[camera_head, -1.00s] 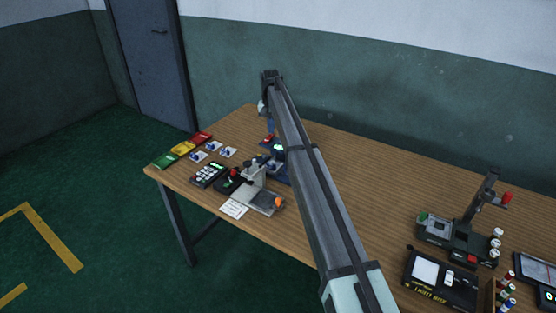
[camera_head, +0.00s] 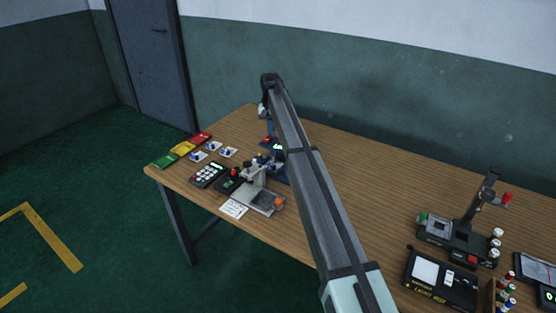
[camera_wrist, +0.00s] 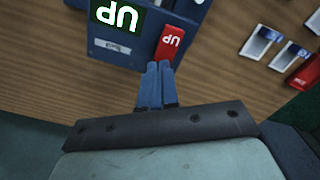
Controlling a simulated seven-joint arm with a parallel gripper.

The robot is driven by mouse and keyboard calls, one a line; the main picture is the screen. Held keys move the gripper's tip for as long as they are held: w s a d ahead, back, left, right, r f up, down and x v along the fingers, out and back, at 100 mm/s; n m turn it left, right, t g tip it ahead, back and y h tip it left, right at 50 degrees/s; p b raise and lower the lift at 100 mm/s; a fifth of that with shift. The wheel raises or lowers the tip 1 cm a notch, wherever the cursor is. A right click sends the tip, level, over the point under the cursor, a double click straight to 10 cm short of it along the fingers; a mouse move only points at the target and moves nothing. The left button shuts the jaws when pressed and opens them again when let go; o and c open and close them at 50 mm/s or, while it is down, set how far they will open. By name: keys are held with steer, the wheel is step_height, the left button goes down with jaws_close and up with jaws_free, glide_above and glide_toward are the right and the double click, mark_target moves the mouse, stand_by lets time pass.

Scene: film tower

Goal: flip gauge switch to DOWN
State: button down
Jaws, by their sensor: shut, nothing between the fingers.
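The gauge (camera_wrist: 126,48) is a dark blue box at the top of the wrist view, its lettering upside down there. Its green display (camera_wrist: 117,15) reads UP. Beside the display is the red switch (camera_wrist: 171,41), also marked UP. My gripper (camera_wrist: 159,66) has its two blue fingers together and empty, with the tips at the near edge of the red switch. I cannot tell whether they touch it. In the head view the gauge (camera_head: 282,174) is partly hidden behind my arm, with my gripper (camera_head: 270,134) over its far left side.
A keypad (camera_head: 208,174) and a grey stand (camera_head: 262,199) are in front. More devices (camera_head: 457,238) stand at the right. The table's middle right is clear.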

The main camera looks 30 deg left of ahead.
steer(key=shift+f, duration=0.2)
steer(key=shift+r, duration=3.5)
